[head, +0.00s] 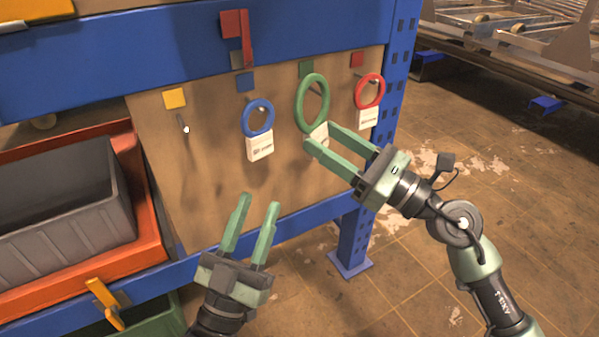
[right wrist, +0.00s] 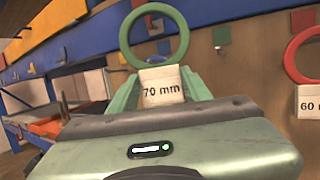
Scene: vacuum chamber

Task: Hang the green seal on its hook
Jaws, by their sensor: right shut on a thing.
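The green seal (head: 301,103) is a ring with a white tag at its bottom, upright in front of the brown board in the head view. My right gripper (head: 319,139) is shut on the tag. In the right wrist view the ring (right wrist: 125,40) rises above the fingers, and the tag (right wrist: 162,86) reads "70 mm". A green square marker (head: 306,69) is on the board just above the ring. In the right wrist view this marker (right wrist: 221,36) lies right of the ring, with a small hook-like shape below it, outside the ring. My left gripper (head: 256,210) is open and empty, low before the board.
A blue ring (head: 245,118) hangs to the left and a red ring (head: 381,91) close on the right, both tagged. A bare hook (head: 184,127) is under the yellow square (head: 174,98). A grey bin (head: 70,235) stands on an orange shelf at left.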

